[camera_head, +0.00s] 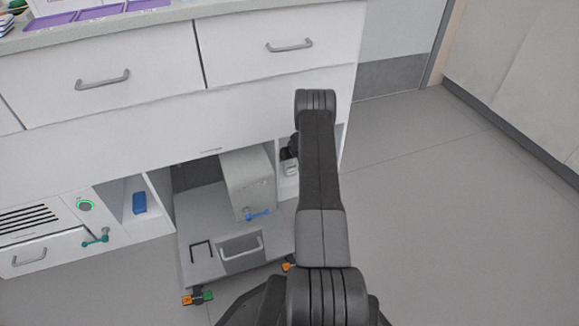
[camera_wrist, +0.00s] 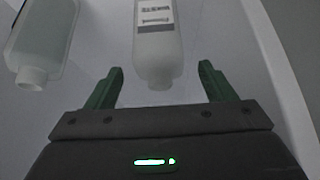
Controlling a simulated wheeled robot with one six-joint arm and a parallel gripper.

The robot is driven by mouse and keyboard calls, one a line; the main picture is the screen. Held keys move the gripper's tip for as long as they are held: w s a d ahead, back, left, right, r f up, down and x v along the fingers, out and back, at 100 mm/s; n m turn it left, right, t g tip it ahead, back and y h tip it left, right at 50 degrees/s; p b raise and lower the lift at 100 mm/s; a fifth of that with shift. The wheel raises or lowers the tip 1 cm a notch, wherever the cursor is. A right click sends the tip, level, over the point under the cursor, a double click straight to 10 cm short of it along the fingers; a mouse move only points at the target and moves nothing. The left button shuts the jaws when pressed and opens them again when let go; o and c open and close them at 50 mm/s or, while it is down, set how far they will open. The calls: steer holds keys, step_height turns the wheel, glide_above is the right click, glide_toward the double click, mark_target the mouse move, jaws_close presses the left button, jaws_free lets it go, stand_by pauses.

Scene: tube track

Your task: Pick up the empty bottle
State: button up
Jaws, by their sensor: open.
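In the wrist view, a white bottle (camera_wrist: 158,45) with a grey-and-white label has its neck toward my gripper (camera_wrist: 161,68). My gripper is open, its green fingers apart on either side of the bottle's neck end, with a gap on both sides. A second bottle (camera_wrist: 43,42), translucent and pale green with a white cap or neck, is at the upper left, outside the fingers.
A white cabinet (camera_head: 150,70) with drawers stands ahead. Under it, a grey wheeled cart (camera_head: 205,225) carries a grey box (camera_head: 247,180), left of my arm. A blue item (camera_head: 139,203) sits in an open compartment. Floor (camera_head: 450,220) is free to the right.

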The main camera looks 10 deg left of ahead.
steer(key=b+x, duration=0.1)
steer(key=x, duration=0.1)
steer(key=shift+d+f, duration=0.1)
steer(key=shift+f, duration=0.25)
steer(key=shift+x, duration=0.8)
steer(key=shift+c, duration=0.5)
steer(key=c, duration=1)
